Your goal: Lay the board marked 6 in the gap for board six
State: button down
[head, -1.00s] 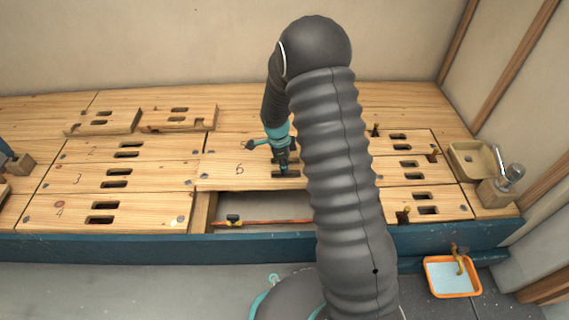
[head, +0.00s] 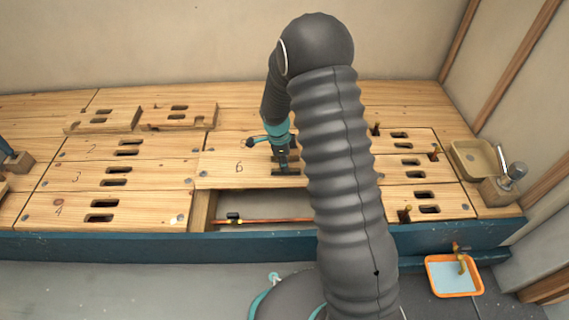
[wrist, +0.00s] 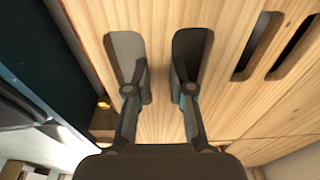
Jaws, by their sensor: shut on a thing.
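The board marked 6 (head: 225,173) is pale wood and lies behind the open gap, its right part hidden by my arm. My gripper (head: 286,170) points down at the board's slots and is shut on the board. The gap (head: 262,208) is in front of the board, with a copper pipe (head: 270,220) and a dark valve inside. The gap's right end is hidden by my arm.
Boards marked 2 (head: 92,149), 3 (head: 77,178) and 4 (head: 60,209) lie to the left. Two loose boards (head: 178,115) lie at the back.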

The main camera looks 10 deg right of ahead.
jog(key=shift+f+b, duration=0.3)
jog(key=shift+f, duration=1.4)
dwell(0.8)
jog(key=c, duration=0.9)
grip_release()
jog(key=shift+f, duration=0.1)
